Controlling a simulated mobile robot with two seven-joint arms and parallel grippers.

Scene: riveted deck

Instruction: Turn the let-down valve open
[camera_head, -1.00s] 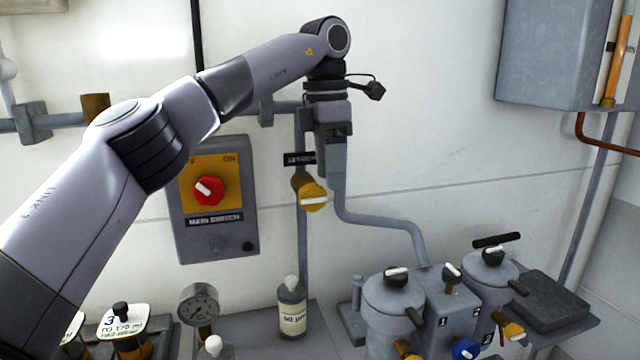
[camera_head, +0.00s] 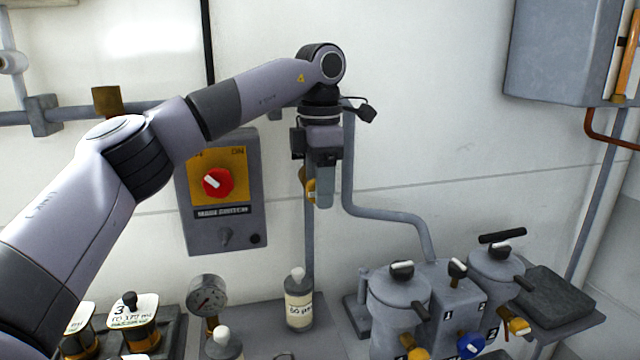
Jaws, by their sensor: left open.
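The let-down valve (camera_head: 310,191) is a yellow-brown valve on the vertical grey pipe in the middle of the wall. Only its left part shows; my left gripper (camera_head: 325,203) hides the rest, including its handle and the label above. My left gripper points down in front of the valve, with its jaws open. I cannot tell whether its fingers touch the valve. My right gripper is not in view.
The main switch box (camera_head: 222,230) with a red knob is left of the valve. Below stand a labelled bottle (camera_head: 299,308) and a pressure gauge (camera_head: 207,295). Grey canisters (camera_head: 398,300) with handles stand at the lower right.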

